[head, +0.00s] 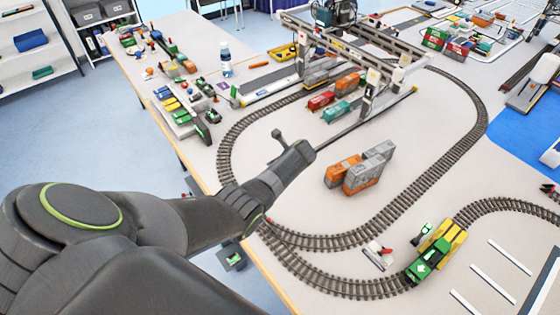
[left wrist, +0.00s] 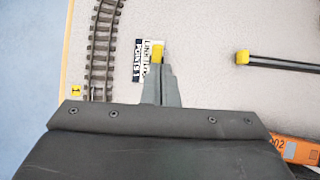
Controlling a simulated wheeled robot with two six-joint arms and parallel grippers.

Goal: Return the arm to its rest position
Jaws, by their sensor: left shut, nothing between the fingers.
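My left arm (head: 190,215) reaches in from the left in the head view, over the table's left edge, and its wrist end (head: 300,155) is above the area inside the track loop. The fingers are not clearly visible there. In the left wrist view my left gripper (left wrist: 161,75) is shut and empty, its fingers together over the pale tabletop. A small yellow piece (left wrist: 158,52) and a printed black-and-white label (left wrist: 147,62) show at the fingertips; I cannot tell whether anything touches. My right gripper is not in view.
Curved track (head: 230,130) rings the area, with orange and grey containers (head: 358,170) right of the wrist. The gantry crane (head: 345,50) stands behind. A green-and-yellow locomotive (head: 437,250) is at lower right. A bottle (head: 225,60) and parts line the left side.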

